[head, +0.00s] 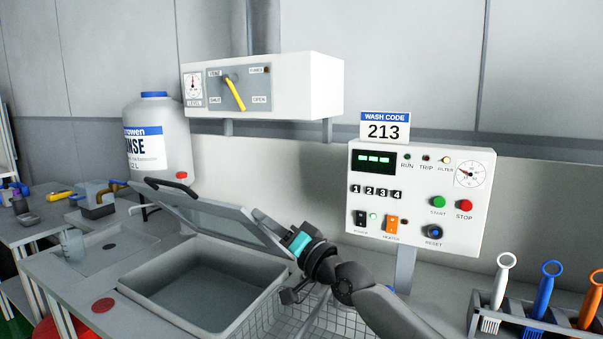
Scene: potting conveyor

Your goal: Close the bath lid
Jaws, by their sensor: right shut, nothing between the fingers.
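The bath (268,294) is a grey rectangular basin set in the bench, with its inside showing. My right gripper (284,295) is over the bath's right rim, in front of the lid's right end. Its fingers are shut with nothing between them. I cannot tell whether the arm touches the lid. My left gripper is not in view.
A wire basket (335,318) lies right of the bath, under my right arm. A control panel (418,200) stands behind it. A vent box (300,85) hangs above. A rinse jug (160,140) is at the back left. Brushes (545,290) stand in a rack at the right.

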